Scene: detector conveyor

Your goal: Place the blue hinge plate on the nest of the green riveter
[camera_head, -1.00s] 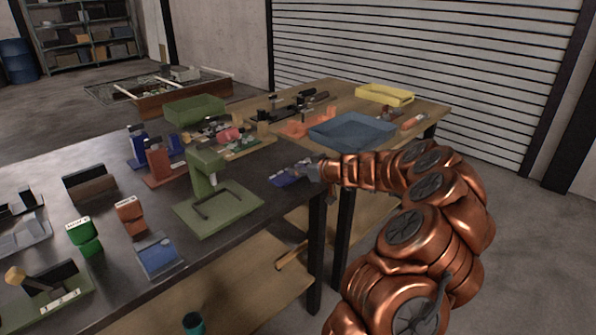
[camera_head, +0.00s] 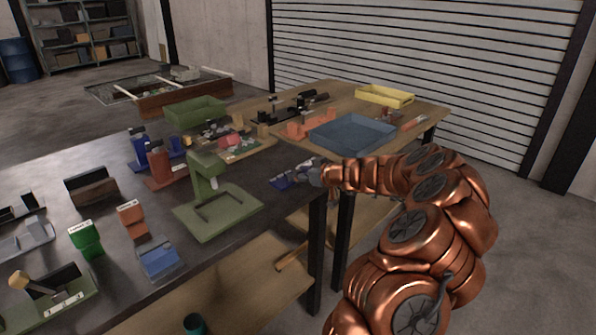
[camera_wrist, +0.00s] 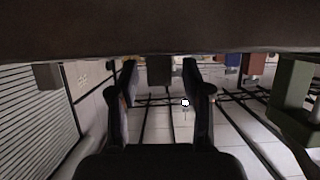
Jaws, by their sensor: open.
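The green block at the right looks like the riveter (camera_wrist: 292,88).
A blue-grey fixture (camera_head: 160,258), an orange block (camera_head: 131,217) and a green block (camera_head: 86,238) stand left of the riveter. A red stand (camera_head: 160,165) is behind it. A blue tray (camera_head: 352,134) sits on the wooden table beyond.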

